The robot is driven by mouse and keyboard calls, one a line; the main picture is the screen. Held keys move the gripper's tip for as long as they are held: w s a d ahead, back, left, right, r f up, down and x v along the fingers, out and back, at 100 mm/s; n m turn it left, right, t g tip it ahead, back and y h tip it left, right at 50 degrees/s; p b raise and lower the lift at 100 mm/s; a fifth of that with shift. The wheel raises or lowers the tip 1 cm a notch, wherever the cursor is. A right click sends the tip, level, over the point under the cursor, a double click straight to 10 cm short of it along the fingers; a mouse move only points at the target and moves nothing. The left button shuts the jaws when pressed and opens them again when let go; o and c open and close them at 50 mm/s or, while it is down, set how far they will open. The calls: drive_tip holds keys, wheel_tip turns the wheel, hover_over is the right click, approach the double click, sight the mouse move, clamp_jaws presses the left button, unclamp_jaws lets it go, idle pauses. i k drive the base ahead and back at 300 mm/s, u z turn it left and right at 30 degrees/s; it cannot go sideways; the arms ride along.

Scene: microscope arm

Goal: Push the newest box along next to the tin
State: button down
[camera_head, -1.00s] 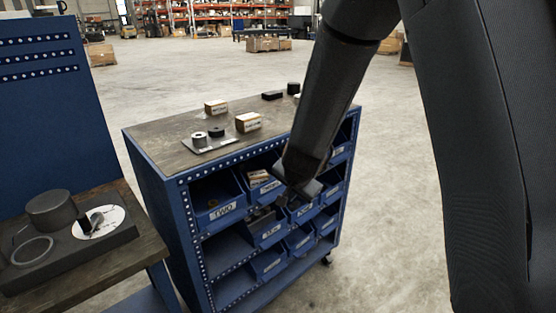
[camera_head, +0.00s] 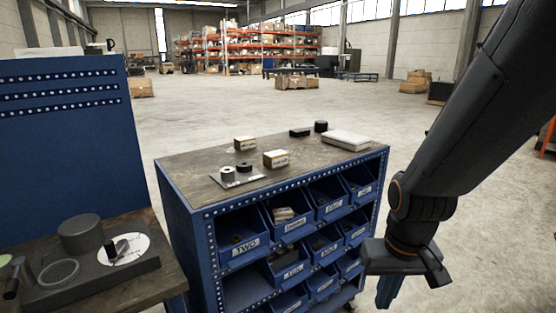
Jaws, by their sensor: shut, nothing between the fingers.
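Two small cardboard boxes with white labels stand on the cart top: one farther back (camera_head: 245,143) and one nearer (camera_head: 276,159). The label print is too small to read, so I cannot tell which is newest. A small dark round container (camera_head: 321,126), possibly the tin, stands at the back of the cart top, right of both boxes and apart from them. My gripper (camera_head: 390,290) is shut and empty, pointing down to the right of the cart, below the level of its top and away from the boxes.
The blue cart (camera_head: 180,215) has labelled bins in front. On its top are a flat black block (camera_head: 300,132), a pale flat case (camera_head: 347,141) and a metal plate (camera_head: 240,181) with small cylinders. A bench with a dark fixture (camera_head: 140,272) stands left. Floor right of the cart is clear.

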sight(276, 159)
drive_tip(key=k, duration=0.55)
drive_tip(key=z, duration=0.35)
drive_tip(key=i, duration=1.4)
drive_tip(key=u, duration=0.6)
